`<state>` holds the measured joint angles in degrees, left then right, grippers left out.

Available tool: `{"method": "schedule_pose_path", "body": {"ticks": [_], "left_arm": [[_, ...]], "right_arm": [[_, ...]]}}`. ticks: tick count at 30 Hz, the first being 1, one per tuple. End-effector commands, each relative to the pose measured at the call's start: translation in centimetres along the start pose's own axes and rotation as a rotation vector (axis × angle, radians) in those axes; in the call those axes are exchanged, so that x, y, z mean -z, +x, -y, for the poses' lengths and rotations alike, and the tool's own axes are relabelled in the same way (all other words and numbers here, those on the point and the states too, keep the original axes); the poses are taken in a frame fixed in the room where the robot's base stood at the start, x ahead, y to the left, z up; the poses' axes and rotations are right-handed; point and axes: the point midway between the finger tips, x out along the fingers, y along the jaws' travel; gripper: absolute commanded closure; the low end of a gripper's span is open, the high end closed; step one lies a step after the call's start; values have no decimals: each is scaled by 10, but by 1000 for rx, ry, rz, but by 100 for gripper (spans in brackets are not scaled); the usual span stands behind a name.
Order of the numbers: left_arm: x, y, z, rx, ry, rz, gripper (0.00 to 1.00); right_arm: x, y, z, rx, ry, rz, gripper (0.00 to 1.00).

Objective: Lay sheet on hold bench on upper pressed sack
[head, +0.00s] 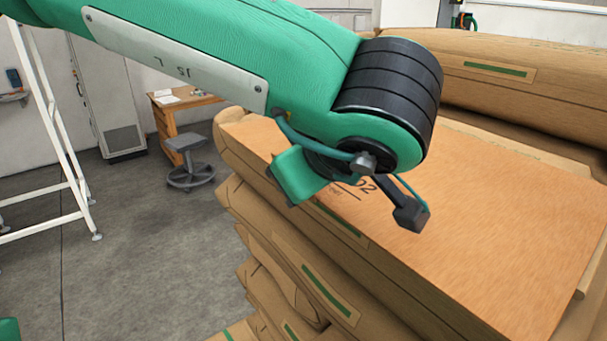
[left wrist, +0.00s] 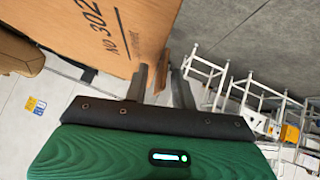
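The sheet (head: 500,215), a flat orange-brown board with dark printing, lies over the top of a stack of brown sacks (head: 330,285) in the head view. Its printed face (left wrist: 100,30) also fills the upper left of the left wrist view. My left arm reaches over it and hides part of it. My right gripper is not in view.
More sacks (head: 520,82) lie behind the sheet, higher up. A stool (head: 190,165) and a wooden desk (head: 172,115) stand at the back left. A white ladder frame (head: 55,130) stands at the far left. The grey floor between is clear.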

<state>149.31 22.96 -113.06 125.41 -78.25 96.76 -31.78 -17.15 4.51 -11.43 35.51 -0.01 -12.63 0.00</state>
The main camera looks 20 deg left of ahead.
Motion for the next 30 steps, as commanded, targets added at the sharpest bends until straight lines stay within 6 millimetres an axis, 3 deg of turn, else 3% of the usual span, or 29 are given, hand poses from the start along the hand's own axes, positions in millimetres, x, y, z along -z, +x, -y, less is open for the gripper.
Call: {"method": "schedule_pose_path", "body": {"ticks": [2,5,15,21,30], "left_arm": [[3,-3,-1,-1,0,-1,74],[-1,-11,-1,-4,-3,-1,74],[-3,-81,0,-3,-1,0,74],[-1,-112,0,-1,-1,1,74],[2,-122,0,0,0,0,74]], "right_arm": [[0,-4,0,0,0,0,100],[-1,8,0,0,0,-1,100],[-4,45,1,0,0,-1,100],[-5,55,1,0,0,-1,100],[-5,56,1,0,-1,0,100]]}}
